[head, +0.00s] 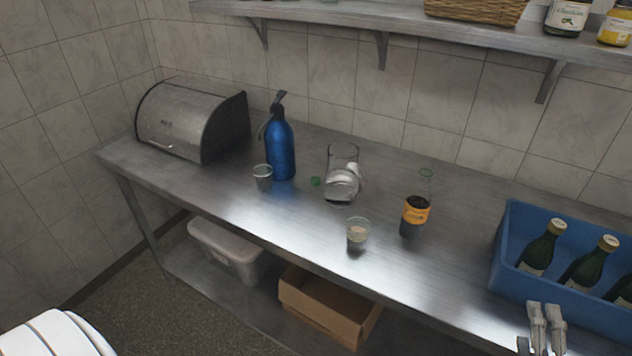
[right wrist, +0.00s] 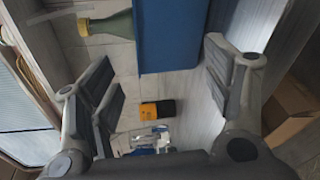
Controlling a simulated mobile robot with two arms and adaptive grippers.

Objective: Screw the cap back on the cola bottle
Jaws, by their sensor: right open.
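The cola bottle (head: 415,215) stands upright on the steel counter, with dark cola, an orange label and a clear neck with a greenish rim. No cap shows on its mouth. A small green cap (head: 316,181) lies on the counter beside the glass jug. My right gripper (head: 545,330) is at the lower right of the head view, in front of the blue crate, apart from the bottle. In the right wrist view its fingers (right wrist: 165,95) are spread with nothing between them; a dark and orange object (right wrist: 157,109), apparently the cola bottle, shows beyond. My left gripper is not in view.
Around the cap and bottle stand a glass jug (head: 342,180), a blue siphon (head: 281,150), a metal cup (head: 263,177) and a small glass (head: 358,235). A blue crate (head: 508,235) holds green bottles at right. A bread bin (head: 190,120) stands at left; a shelf (head: 400,31) runs above.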

